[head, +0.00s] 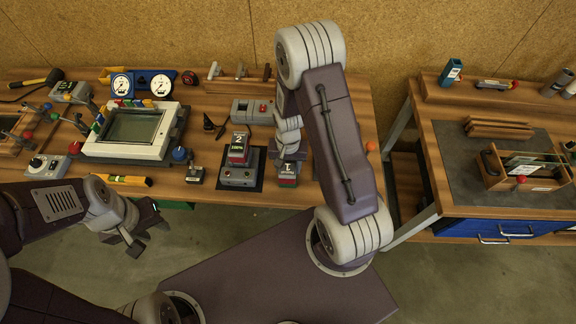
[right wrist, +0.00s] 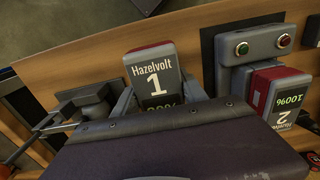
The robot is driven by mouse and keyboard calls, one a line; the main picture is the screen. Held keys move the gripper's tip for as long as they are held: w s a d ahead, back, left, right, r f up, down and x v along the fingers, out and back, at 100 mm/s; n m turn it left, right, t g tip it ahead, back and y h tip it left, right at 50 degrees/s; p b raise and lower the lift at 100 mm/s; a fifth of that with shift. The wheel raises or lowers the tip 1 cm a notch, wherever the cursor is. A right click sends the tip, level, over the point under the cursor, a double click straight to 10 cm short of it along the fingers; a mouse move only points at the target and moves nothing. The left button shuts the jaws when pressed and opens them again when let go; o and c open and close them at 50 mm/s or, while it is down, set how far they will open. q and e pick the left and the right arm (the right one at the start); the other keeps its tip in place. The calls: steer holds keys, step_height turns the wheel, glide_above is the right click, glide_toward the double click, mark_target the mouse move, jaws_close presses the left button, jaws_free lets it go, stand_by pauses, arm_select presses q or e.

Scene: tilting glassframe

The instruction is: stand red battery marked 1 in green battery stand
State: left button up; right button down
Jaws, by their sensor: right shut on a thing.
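The battery marked 1 (right wrist: 155,82) has a dark grey body and a red end band. In the right wrist view it sits between the grey fingers of my right gripper (right wrist: 158,100). In the head view the battery (head: 287,171) shows below my right gripper (head: 288,156), near the table's front edge; its lower end is hard to make out. A grey battery stand (head: 240,179) with a green and a red light is just left of it and bears a battery marked 2 (head: 237,153). I cannot make out a clearly green stand. My left gripper (head: 143,232) is open and empty, in front of the table.
A second table (head: 450,205) with a wooden carrier (head: 522,170) is at the right, across a gap.

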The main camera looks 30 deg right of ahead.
steer(key=shift+f+b, duration=1.1)
steer(key=shift+f, duration=0.4)
steer(key=c, duration=0.6)
jaws_free()
steer(key=shift+o, duration=0.2)
step_height(320, 180, up, 9)
steer(key=shift+r+b, duration=0.1)
steer(key=shift+b, duration=0.2)
